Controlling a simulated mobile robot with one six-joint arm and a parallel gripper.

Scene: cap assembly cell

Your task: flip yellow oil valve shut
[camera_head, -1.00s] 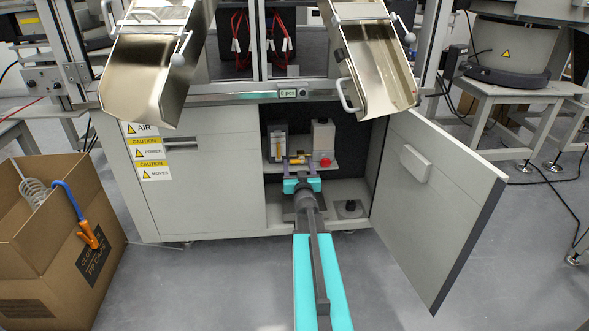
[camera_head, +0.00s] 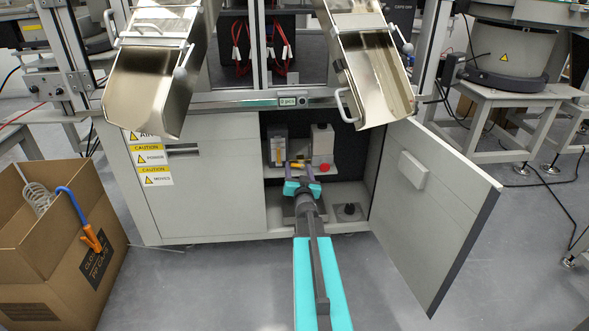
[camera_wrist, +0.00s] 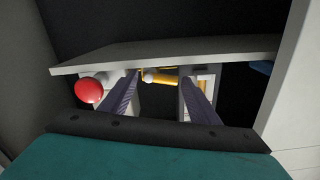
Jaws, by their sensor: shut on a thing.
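The yellow oil valve (camera_head: 297,166) is small and sits inside the open cabinet under a grey shelf. In the wrist view its yellow handle (camera_wrist: 160,78) spans between my two dark fingers, with a pale round knob at its middle. My gripper (camera_head: 299,168) reaches into the cabinet and is shut on the valve handle, one finger at each end. The wrist view shows both fingers of my gripper (camera_wrist: 160,76) from behind. The exact finger contact is too small to tell, and the valve body is partly hidden.
A red round button (camera_head: 324,167) sits close to the right of my gripper. The cabinet door (camera_head: 435,195) stands open at the right. Two metal chutes overhang the cabinet. A cardboard box (camera_head: 50,260) stands on the floor at the left.

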